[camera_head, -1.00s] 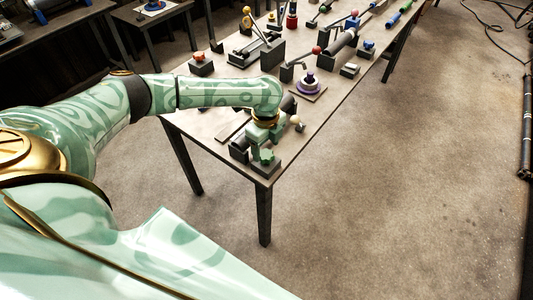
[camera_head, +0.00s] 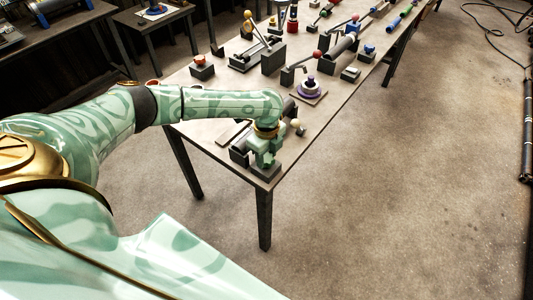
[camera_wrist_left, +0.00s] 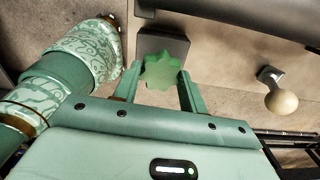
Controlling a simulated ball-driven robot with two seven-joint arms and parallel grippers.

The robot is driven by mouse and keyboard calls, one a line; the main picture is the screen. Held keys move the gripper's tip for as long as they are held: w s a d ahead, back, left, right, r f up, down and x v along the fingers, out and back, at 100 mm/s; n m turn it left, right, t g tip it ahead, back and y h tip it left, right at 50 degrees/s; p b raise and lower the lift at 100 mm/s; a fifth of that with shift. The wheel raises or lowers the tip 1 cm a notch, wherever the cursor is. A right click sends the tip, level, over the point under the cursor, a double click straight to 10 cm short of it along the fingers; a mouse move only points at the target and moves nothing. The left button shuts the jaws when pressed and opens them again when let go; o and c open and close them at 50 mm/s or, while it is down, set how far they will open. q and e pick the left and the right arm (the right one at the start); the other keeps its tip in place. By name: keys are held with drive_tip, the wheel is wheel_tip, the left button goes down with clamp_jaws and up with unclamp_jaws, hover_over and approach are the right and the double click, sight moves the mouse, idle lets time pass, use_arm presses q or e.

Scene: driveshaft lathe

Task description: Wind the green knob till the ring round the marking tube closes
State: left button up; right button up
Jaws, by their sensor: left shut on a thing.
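The green knob (camera_wrist_left: 162,70) is star-shaped and sits on a dark block (camera_wrist_left: 165,42) at the table's near corner. In the left wrist view it lies between the fingertips of my left gripper (camera_wrist_left: 160,78), which is shut on it. In the head view my left gripper (camera_head: 266,161) reaches down over the knob and hides most of it. A dark grey tube (camera_wrist_left: 240,14) crosses the top of the left wrist view, beyond the knob. I cannot make out the ring or its gap. My right gripper is not in view.
A cream ball on a short stem (camera_wrist_left: 282,103) stands to the right of the knob. A purple round part (camera_head: 311,86) and a red-knobbed lever (camera_head: 316,54) stand farther back on the table (camera_head: 213,116).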

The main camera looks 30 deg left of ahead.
use_arm(q)
drive_tip(key=n+p, duration=0.2)
drive_tip(key=p, duration=0.1)
drive_tip(key=n+p, duration=0.2)
drive_tip(key=p, duration=0.1)
drive_tip(key=n+p, duration=0.2)
drive_tip(key=p, duration=0.1)
drive_tip(key=shift+r+n, duration=0.25)
drive_tip(key=shift+n, duration=0.05)
drive_tip(key=shift+n+p, duration=0.45)
drive_tip(key=shift+n, duration=0.05)
drive_tip(key=n+p, duration=0.3)
drive_tip(key=n, duration=0.1)
drive_tip(key=shift+f, duration=0.1)
drive_tip(key=n+p, duration=0.1)
drive_tip(key=n, duration=0.2)
drive_tip(key=shift+w+f+n+p, duration=0.1)
drive_tip(key=shift+n+p, duration=0.3)
drive_tip(key=shift+n, duration=1)
drive_tip(key=o, duration=1)
